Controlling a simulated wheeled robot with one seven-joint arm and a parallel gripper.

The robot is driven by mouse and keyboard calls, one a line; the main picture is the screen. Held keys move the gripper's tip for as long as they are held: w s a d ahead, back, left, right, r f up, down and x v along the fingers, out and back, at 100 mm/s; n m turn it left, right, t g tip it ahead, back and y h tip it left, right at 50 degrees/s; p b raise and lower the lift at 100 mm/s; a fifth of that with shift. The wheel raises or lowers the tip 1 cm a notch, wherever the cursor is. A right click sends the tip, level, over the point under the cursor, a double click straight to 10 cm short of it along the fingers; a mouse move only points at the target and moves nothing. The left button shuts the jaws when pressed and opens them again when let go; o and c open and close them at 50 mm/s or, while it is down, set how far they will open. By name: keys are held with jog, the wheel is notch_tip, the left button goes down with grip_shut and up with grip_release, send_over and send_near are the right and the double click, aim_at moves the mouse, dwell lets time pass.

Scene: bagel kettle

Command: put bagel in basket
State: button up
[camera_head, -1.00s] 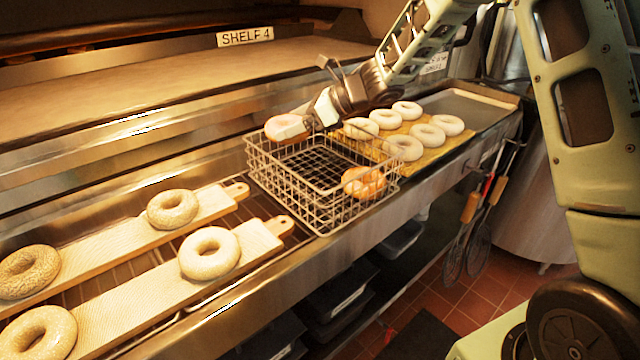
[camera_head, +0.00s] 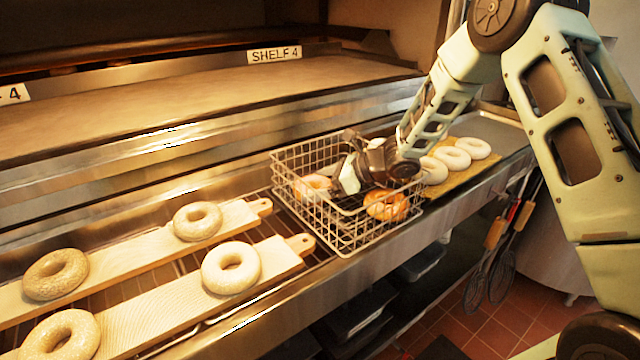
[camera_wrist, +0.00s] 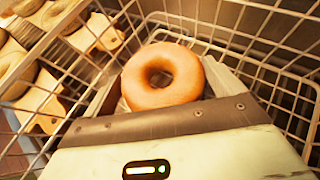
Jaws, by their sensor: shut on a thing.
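The wire basket (camera_head: 345,238) stands on the counter in the middle of the head view. My gripper (camera_head: 332,184) reaches down inside it, below the rim, and is shut on a pale orange bagel (camera_head: 312,187) at the basket's left part. In the wrist view the held bagel (camera_wrist: 163,76) sits between the fingers, with basket wire (camera_wrist: 255,65) around it. Whether it touches the basket floor cannot be told. A browner bagel (camera_head: 386,205) lies in the basket's right part, beside my gripper.
Two wooden boards (camera_head: 160,290) with several bagels lie left of the basket. A tray with pale bagels (camera_head: 452,158) is at right, partly hidden by my arm. A shelf marked SHELF 4 (camera_head: 275,55) runs behind. Whisks (camera_head: 490,265) hang at the counter's front.

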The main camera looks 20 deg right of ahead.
jog(key=shift+f, duration=0.1)
jog(key=o, duration=0.7)
jog(key=b+v, duration=0.1)
jog(key=v, duration=1.1)
jog(key=shift+s+b, duration=0.1)
jog(key=shift+b, duration=0.25)
